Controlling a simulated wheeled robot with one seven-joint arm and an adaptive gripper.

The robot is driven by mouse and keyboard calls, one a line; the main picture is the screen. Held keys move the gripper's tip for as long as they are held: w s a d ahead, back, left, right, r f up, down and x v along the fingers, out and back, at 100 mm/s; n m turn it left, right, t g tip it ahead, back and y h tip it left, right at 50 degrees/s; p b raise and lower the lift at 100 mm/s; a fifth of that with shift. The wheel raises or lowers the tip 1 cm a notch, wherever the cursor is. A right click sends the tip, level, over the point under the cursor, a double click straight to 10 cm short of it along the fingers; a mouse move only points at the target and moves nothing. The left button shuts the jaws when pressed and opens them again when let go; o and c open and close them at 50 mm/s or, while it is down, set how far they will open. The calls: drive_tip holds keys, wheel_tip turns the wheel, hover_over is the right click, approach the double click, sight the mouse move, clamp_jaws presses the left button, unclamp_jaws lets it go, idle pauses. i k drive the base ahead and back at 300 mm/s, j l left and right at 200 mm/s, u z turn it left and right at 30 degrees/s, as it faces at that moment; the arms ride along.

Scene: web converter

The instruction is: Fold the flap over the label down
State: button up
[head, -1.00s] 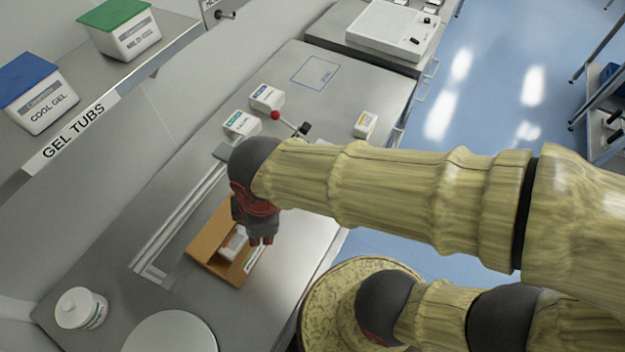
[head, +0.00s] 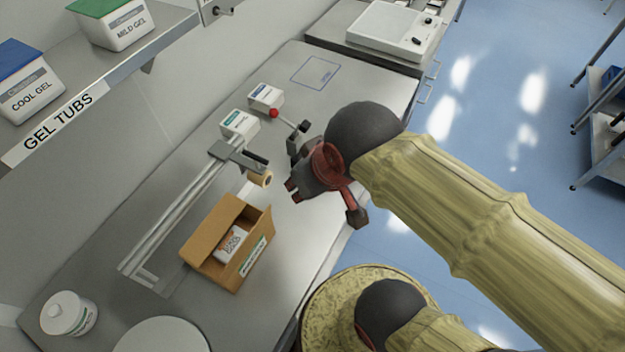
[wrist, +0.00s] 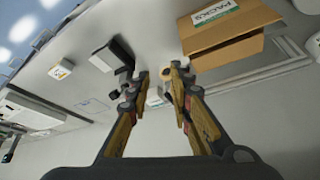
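A brown cardboard box (head: 207,277) stands on the steel bench with its top open and a white carton with orange print (head: 232,243) inside. A green and white label (head: 254,257) is on its right-hand front face; the label also shows in the wrist view (wrist: 215,12), reading PACKS. A back flap (head: 212,222) stands up, and another flap (head: 262,222) shows at the far right end. I cannot clearly tell how the flap over the label lies. My gripper (head: 293,190) is above the bench, right of and beyond the box, apart from it. In the wrist view its fingers (wrist: 155,78) are apart and empty.
A tape roll (head: 262,179) and metal rail fixture (head: 185,215) lie behind the box. A lidded jar (head: 70,313) is near left. The bench right of the box is clear.

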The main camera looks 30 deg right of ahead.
sight(228, 271)
drive_tip(key=l+u, duration=0.55)
drive_tip(key=u, duration=0.2)
drive_tip(key=l+u, duration=0.35)
drive_tip(key=k+j, duration=0.05)
